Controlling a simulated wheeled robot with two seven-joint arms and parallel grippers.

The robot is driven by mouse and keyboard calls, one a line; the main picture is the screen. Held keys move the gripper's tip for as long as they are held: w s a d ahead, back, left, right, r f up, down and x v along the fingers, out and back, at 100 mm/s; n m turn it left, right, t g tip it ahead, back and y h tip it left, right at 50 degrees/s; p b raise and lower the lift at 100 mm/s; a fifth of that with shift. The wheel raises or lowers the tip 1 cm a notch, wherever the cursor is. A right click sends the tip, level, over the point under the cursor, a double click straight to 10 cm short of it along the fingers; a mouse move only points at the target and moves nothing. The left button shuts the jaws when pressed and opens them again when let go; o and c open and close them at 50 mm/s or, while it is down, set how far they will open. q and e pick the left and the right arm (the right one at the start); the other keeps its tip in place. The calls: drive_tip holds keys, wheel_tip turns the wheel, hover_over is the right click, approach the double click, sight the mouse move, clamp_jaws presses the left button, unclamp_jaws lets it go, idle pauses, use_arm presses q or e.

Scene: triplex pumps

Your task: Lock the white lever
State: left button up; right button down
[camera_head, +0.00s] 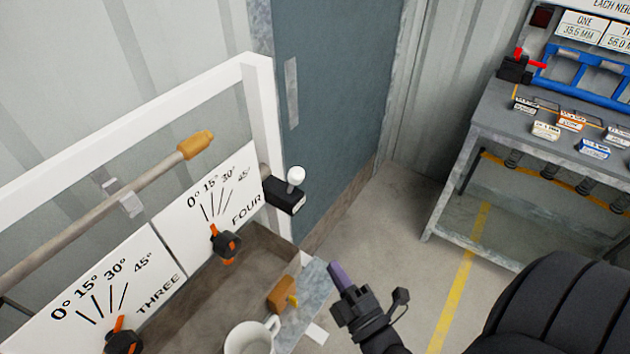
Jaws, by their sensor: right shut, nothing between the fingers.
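The white lever (296,175) is a short stem with a round white knob. It stands up from a black box (285,196) at the right end of the white frame, beside the FOUR panel. My right gripper (337,272) is below and to the right of the lever, clearly apart from it. Its purple fingers are shut with nothing between them. My left gripper is not in view.
Panels THREE (124,300) and FOUR (212,200) carry black dials with orange pointers. A white mug (248,338) and an orange-brown block (283,294) sit near the gripper. A grey workbench (478,130) stands at right, with open floor between.

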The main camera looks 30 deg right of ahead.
sight(299, 182)
drive_tip(key=r, duration=0.2)
drive_tip(key=r+t, duration=0.1)
drive_tip(key=shift+d+r+n+h, duration=0.25)
drive_tip(key=shift+d+n+h, duration=0.05)
drive_tip(key=shift+d+h, duration=0.1)
drive_tip(key=x, duration=1.4)
drive_tip(key=shift+r, duration=0.1)
